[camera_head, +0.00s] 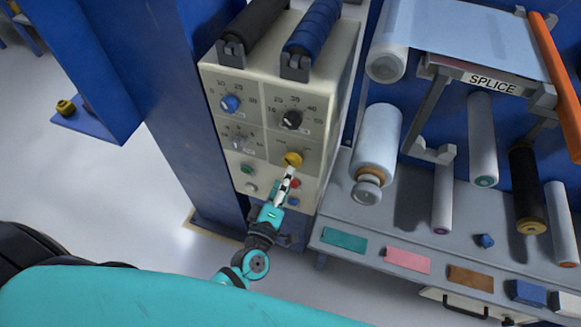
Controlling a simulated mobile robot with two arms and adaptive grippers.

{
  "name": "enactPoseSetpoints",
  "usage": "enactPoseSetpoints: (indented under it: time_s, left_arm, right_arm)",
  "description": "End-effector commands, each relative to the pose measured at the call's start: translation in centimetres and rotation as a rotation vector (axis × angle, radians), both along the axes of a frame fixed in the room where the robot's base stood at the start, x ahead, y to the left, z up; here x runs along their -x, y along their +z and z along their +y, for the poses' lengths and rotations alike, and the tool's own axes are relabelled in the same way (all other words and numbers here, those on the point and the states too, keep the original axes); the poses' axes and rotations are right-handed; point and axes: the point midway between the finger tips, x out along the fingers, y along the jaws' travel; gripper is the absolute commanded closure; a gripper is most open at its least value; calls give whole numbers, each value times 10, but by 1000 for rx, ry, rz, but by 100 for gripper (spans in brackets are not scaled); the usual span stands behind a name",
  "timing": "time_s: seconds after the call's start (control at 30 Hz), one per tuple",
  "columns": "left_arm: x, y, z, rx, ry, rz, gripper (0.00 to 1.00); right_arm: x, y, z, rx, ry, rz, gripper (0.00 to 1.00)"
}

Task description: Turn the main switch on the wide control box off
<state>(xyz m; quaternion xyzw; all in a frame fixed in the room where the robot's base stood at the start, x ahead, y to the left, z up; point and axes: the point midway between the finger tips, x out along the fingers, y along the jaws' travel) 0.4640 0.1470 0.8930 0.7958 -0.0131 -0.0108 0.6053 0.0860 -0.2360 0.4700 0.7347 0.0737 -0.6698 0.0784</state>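The wide control box (275,75) is a cream panel on the blue machine frame, tilted in the camera_head view. A yellow knob (293,159) sits in its lower right section; it looks like the main switch, but its label is too small to read. My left gripper (289,170) reaches up from below, with its narrow fingertips at the lower edge of the yellow knob. I cannot tell whether they touch or grip it, or how far apart they are. A blue knob (231,103) and a black knob (291,120) sit higher on the box. My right gripper is not in view.
A green button (246,169) and a red button (295,183) are close to my fingers. A black roller (258,28) and a blue roller (313,28) are mounted on top. A grey shelf (330,236) with film rolls stands at the right. Open floor lies left.

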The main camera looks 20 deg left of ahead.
Motion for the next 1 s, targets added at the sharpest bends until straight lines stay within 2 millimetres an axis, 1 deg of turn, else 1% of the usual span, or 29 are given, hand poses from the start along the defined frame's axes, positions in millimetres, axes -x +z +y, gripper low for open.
enactPoseSetpoints:
  time_s: [0.03, 0.1, 0.2, 0.33, 0.5, 1.0]
  left_arm:
    - [13, -1, 0, -1, -2, 5, 28]
    - [26, -1, 1, -2, -1, 2, 28]
    - [42, 0, 2, 0, -1, 2, 28]
    - [56, 0, 2, -1, -2, 1, 28]
    - [61, 1, 2, 1, 0, -1, 28]
    - [60, -1, 2, -2, -1, 1, 28]
  right_arm:
    - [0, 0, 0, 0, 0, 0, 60]
    - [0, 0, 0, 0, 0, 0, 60]
    - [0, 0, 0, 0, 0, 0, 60]
    - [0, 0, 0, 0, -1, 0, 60]
    - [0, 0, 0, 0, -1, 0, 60]
    - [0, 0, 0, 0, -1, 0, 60]
